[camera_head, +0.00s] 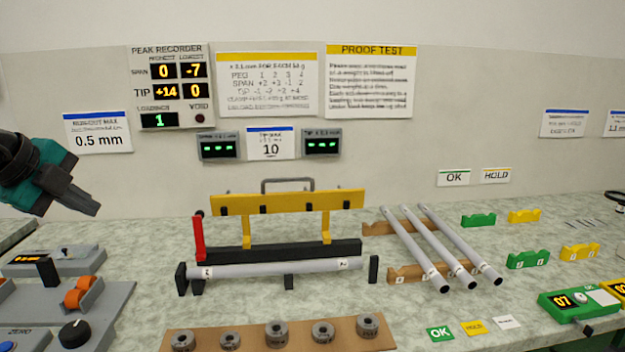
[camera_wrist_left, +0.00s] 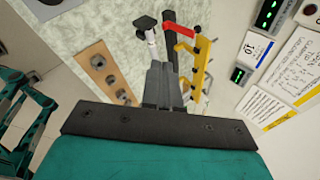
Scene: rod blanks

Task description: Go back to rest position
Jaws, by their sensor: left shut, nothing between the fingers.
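My left gripper (camera_head: 86,207) hangs in the air at the left of the head view, in front of the wall and above the left end of the bench. Its fingers are together with nothing between them. It also shows in the left wrist view (camera_wrist_left: 163,70), pointing toward the bench with the yellow and red fixture beyond. A grey rod (camera_head: 270,268) with white tags lies across the front of the black and yellow fixture (camera_head: 280,204), apart from the gripper.
Several rods (camera_head: 443,245) lean on a wooden rack (camera_head: 420,272) right of the fixture. A wooden board (camera_head: 252,338) with several round weights lies in front. Grey devices with an orange roller (camera_head: 82,292) stand at the left. Green and yellow cradles (camera_head: 528,260) stand at the right.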

